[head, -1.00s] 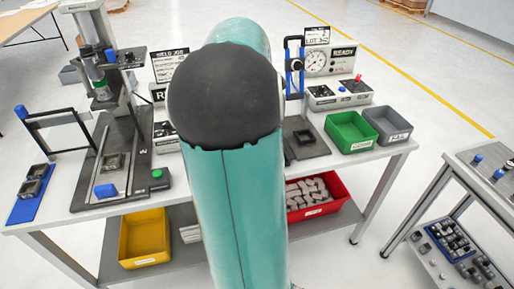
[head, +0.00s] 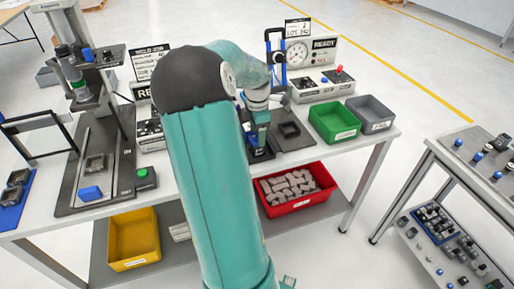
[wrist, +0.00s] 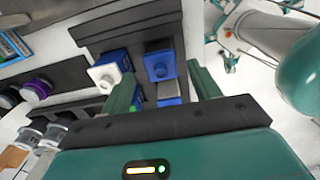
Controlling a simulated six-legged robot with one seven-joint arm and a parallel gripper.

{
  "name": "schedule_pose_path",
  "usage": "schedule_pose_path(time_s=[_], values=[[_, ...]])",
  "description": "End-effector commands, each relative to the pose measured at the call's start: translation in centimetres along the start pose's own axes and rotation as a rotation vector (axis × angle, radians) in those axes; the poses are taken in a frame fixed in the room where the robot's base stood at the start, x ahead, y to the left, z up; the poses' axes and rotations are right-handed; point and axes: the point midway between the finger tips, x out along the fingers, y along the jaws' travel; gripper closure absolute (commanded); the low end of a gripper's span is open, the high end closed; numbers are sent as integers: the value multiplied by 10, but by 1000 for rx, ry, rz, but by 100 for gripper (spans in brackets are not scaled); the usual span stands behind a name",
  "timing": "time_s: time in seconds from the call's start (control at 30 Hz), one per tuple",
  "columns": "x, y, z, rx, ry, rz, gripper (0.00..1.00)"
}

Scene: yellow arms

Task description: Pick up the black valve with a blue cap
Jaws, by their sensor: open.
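Small black parts with blue caps (head: 478,157) stand on the top of the cart at the right in the head view. They are too small there to tell which is a valve. My gripper (head: 258,140) is over the main bench, at the black fixture with the blue-handled frame, well left of the cart. In the wrist view my gripper (wrist: 161,70) is open, with its green fingers apart. I cannot tell whether either touches a finger.
Green (head: 334,121) and grey bins (head: 371,114) stand at the bench's right end. A gauge panel (head: 310,52) is behind. Red (head: 297,190) and yellow bins (head: 134,239) are on the lower shelf. Clear floor separates bench and cart.

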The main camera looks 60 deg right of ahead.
Motion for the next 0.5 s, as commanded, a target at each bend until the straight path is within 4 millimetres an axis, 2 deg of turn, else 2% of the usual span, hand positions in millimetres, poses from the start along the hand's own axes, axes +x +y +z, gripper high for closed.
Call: schedule_pose_path(time_s=[0.1,0.23,0.5], values=[[21,-1,-2,0,0,-6,38],[37,-1,-1,1,0,-3,38],[42,-1,-1,0,-1,0,38]])
